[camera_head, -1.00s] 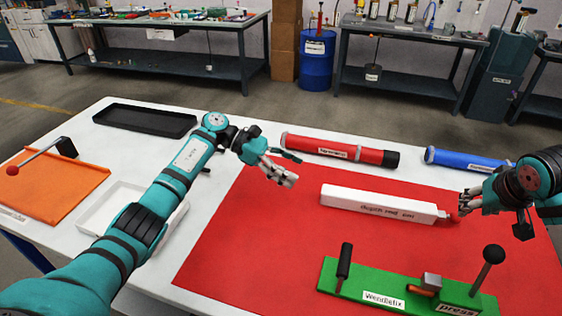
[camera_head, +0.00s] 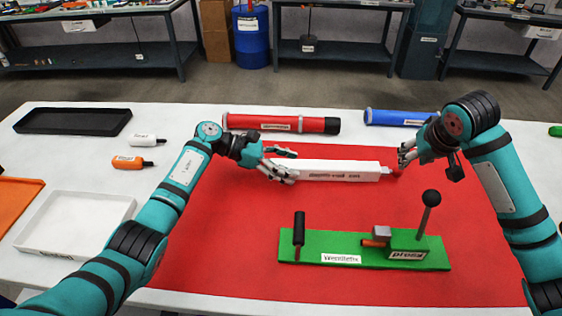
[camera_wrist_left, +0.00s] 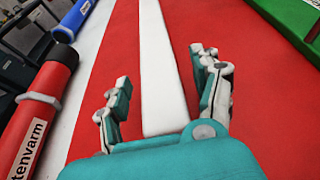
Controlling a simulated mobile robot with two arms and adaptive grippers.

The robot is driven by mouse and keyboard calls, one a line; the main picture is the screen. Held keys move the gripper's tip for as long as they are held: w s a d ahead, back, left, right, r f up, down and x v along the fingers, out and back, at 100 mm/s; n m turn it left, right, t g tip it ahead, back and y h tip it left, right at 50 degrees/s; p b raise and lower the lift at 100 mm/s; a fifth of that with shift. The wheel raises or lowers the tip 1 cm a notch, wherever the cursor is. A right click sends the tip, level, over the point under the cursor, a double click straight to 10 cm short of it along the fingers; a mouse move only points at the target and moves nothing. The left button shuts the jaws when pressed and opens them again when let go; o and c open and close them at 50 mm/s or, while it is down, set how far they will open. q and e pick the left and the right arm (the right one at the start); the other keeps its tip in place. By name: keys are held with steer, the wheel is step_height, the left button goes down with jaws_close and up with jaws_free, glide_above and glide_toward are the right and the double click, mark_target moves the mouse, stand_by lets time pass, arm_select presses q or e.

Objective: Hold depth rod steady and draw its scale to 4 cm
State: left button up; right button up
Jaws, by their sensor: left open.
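The white depth rod (camera_head: 340,171) lies lengthwise on the red mat (camera_head: 225,235), its printed side facing me and a red end piece (camera_head: 397,173) at its right. My left gripper (camera_head: 286,165) is open at the rod's left end. In the left wrist view, the white rod (camera_wrist_left: 158,70) runs between the two spread fingers (camera_wrist_left: 160,100), with gaps on both sides. My right gripper (camera_head: 403,157) is at the red end piece; whether its fingers close on it is too small to tell. No scale marks are readable.
A green press (camera_head: 345,252) with black levers stands in front of the rod. A red tube (camera_head: 285,124) and a blue tube (camera_head: 395,117) lie behind it. A white tray (camera_head: 120,212), black tray (camera_head: 117,121) and two small bottles are at left. Bare mat lies front left.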

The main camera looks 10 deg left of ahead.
mark_target(395, 172)
arm_select(q)
jaws_close()
arm_select(e)
steer(key=o, duration=0.3)
steer(key=shift+o, duration=0.2)
steer(key=w+f+m+h, duration=0.1)
steer(key=f+m, duration=0.2)
steer(key=w+f+m+g, duration=0.1)
steer(key=w+f+m, duration=0.1)
steer(key=f+m, duration=0.1)
steer(key=w+f+m+h, duration=0.1)
steer(key=w+f+m, duration=0.1)
steer(key=m, duration=0.3)
steer(key=shift+a+f+h, duration=0.3)
steer(key=shift+f, duration=0.1)
stand_by(0.4)
